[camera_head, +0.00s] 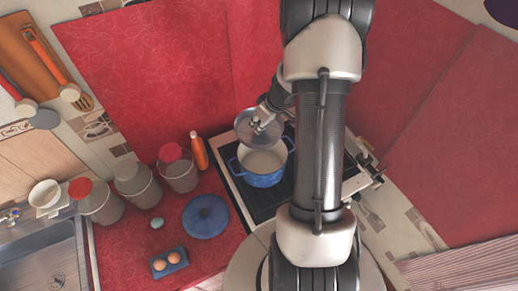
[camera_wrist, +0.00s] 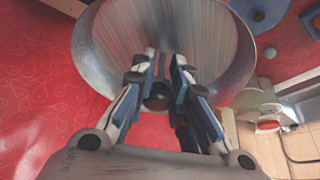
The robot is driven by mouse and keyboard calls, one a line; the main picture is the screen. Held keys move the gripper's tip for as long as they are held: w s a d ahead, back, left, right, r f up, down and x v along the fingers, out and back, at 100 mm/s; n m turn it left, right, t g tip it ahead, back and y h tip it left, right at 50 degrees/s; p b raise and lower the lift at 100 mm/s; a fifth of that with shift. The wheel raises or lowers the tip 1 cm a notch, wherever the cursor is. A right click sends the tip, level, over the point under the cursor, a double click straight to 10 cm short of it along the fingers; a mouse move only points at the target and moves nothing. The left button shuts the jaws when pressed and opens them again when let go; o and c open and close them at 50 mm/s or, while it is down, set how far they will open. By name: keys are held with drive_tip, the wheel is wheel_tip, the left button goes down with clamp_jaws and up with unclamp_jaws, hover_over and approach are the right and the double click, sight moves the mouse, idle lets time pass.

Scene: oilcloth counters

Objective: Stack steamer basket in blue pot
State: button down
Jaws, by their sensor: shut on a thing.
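The steamer basket (camera_head: 250,138) is a round grey metal piece. My gripper (camera_head: 262,118) is shut on its middle and holds it just above and behind the blue pot. In the wrist view the basket (camera_wrist: 110,35) fills the top middle, and the fingers (camera_wrist: 163,78) close on a dark knob-like part at its centre. The blue pot (camera_head: 262,180) stands on the stove with its two side handles showing and its top open. The inside looks pale. The basket's near edge overlaps the pot's far left rim in the picture; I cannot tell whether they touch.
A blue lid (camera_head: 206,222) lies on the red counter left of the stove (camera_head: 240,192). An orange bottle (camera_head: 199,152) and several lidded jars (camera_head: 179,176) stand behind it. Eggs sit in a blue holder (camera_head: 170,263). A sink (camera_head: 45,258) is at far left.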

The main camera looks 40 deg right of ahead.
wheel_tip(320, 180, down, 10)
drive_tip(key=b, duration=0.5)
drive_tip(key=shift+w+b, duration=0.15)
drive_tip(key=shift+b, duration=0.15)
drive_tip(key=shift+f, duration=0.2)
drive_tip(key=shift+f, duration=0.5)
drive_tip(key=c, duration=1.4)
unclamp_jaws()
